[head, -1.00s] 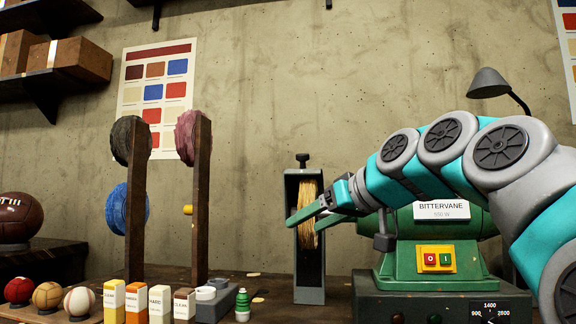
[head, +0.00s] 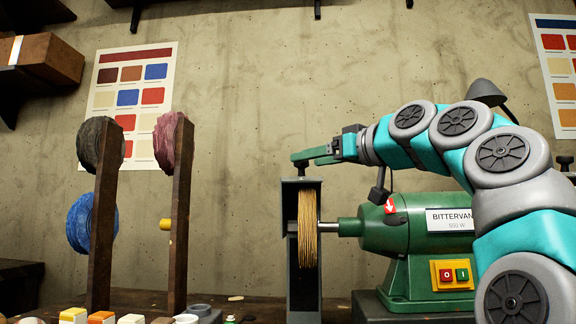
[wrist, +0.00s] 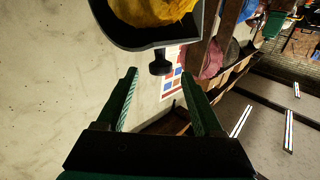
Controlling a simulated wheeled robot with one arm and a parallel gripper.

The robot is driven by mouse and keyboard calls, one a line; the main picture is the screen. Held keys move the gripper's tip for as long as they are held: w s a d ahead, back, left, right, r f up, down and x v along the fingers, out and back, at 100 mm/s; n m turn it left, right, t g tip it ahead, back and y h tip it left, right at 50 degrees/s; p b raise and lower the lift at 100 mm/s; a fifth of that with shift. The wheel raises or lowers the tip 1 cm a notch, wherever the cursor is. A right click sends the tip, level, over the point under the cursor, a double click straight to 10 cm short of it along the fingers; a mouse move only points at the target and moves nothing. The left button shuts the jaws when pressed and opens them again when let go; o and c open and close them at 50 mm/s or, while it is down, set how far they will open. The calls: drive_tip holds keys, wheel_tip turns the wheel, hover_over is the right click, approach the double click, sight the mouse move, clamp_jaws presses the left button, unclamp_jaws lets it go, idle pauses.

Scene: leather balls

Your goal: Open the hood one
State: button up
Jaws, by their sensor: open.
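The grey hood (head: 290,240) stands upright around a straw-coloured buffing wheel (head: 307,228), left of the green machine. A dark knob (head: 301,164) sits on its top. The hood's rim (wrist: 145,40) and the wheel (wrist: 150,10) show beyond. I cannot tell if the fingers touch the knob.
Two wooden posts with a dark pad (head: 100,143), pink pad (head: 172,140) and blue pad (head: 80,223) stand left. Small boxes line the bench front.

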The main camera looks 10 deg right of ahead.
drive_tip(key=p+x, duration=0.1)
drive_tip(key=x, duration=0.6)
clamp_jaws()
idle(0.5)
idle(0.9)
